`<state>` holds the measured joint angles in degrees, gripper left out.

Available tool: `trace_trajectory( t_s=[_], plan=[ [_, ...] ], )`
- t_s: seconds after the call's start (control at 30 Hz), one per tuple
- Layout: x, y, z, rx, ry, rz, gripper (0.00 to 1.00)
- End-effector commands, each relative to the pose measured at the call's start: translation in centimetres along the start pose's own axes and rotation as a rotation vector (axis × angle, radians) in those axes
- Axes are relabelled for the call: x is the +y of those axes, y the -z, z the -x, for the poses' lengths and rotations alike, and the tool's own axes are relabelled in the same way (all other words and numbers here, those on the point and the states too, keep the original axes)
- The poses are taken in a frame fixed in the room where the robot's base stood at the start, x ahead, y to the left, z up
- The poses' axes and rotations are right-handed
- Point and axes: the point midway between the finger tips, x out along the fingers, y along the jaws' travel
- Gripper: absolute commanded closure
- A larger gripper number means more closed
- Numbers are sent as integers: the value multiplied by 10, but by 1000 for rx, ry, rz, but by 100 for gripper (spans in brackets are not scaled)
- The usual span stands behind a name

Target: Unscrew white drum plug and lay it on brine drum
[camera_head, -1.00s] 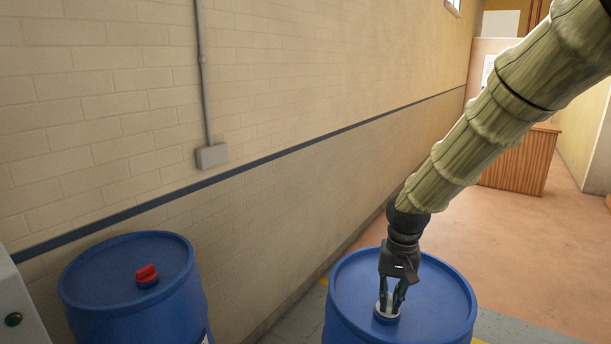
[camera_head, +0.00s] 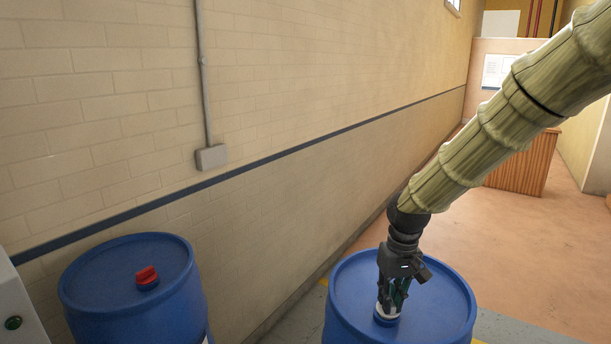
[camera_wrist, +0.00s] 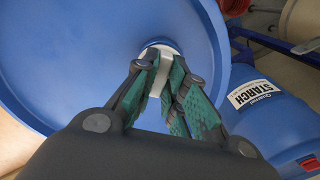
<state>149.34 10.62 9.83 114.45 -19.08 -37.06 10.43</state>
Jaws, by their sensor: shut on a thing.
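A blue drum (camera_head: 445,300) stands at the lower right of the head view, and its lid (camera_wrist: 70,60) fills the left of the wrist view. The white plug (camera_wrist: 158,60) is at the bung in this lid; a little of it shows between the fingers in the head view. My gripper (camera_head: 389,308) points down at the plug, and in the wrist view my gripper (camera_wrist: 165,80) is shut on it with green pads on both sides. The fingers hide part of the plug, and I cannot tell whether it is still in the thread.
Another blue drum (camera_head: 100,275) with a red plug (camera_head: 147,276) stands at the left. A blue drum labelled starch (camera_wrist: 258,92) lies beyond the lid in the wrist view. A brick wall (camera_head: 280,200) runs behind; open floor (camera_head: 500,240) lies at the right.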

Motion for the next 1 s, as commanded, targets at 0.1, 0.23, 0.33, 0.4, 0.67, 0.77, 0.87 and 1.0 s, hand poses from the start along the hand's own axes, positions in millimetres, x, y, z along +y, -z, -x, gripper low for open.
trace_trajectory(
  t_s=[0.1,0.23,0.33,0.4,0.67,0.77,0.87,1.0],
  plan=[
    [0,2,7,5,0,0,100],
    [0,2,11,5,0,0,100],
    [-1,2,14,5,-1,0,100],
    [-1,2,16,5,-1,0,100],
    [-1,3,25,8,0,0,100],
    [-1,3,28,8,-1,0,100],
    [-2,3,32,8,-1,-1,100],
    [-2,2,34,5,0,-1,100]
  ],
)
